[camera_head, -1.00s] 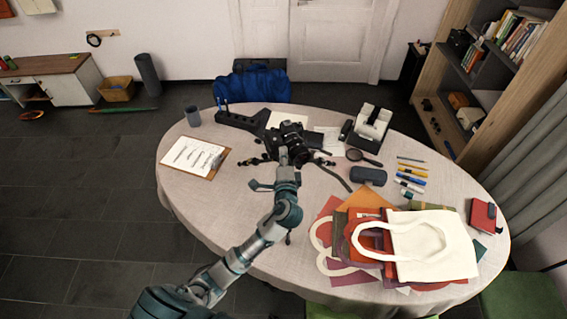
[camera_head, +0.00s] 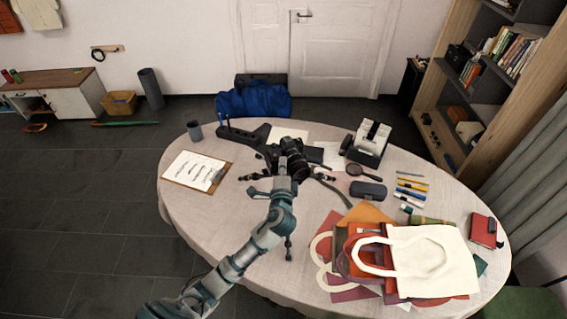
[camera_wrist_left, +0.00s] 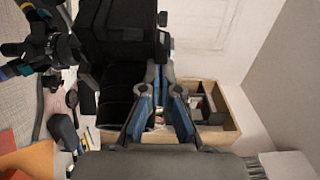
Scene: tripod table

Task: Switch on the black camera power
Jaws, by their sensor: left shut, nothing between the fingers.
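The black camera (camera_head: 292,148) stands on a tripod lying or standing low at the middle of the round table; its black body also fills the upper left of the left wrist view (camera_wrist_left: 115,35). My left gripper (camera_head: 283,166) is at the near side of the camera, shut and empty. In the left wrist view my left gripper (camera_wrist_left: 163,80) has its fingertips close to the camera's right lower edge; I cannot tell whether they touch it. The power switch cannot be made out. My right gripper is not in view.
The table (camera_head: 225,210) also holds a clipboard (camera_head: 192,170), a cup (camera_head: 194,130), a white-and-black device (camera_head: 369,140), a dark case (camera_head: 368,190), a magnifier, several pens and cloth bags (camera_head: 425,265). The table's front left is clear.

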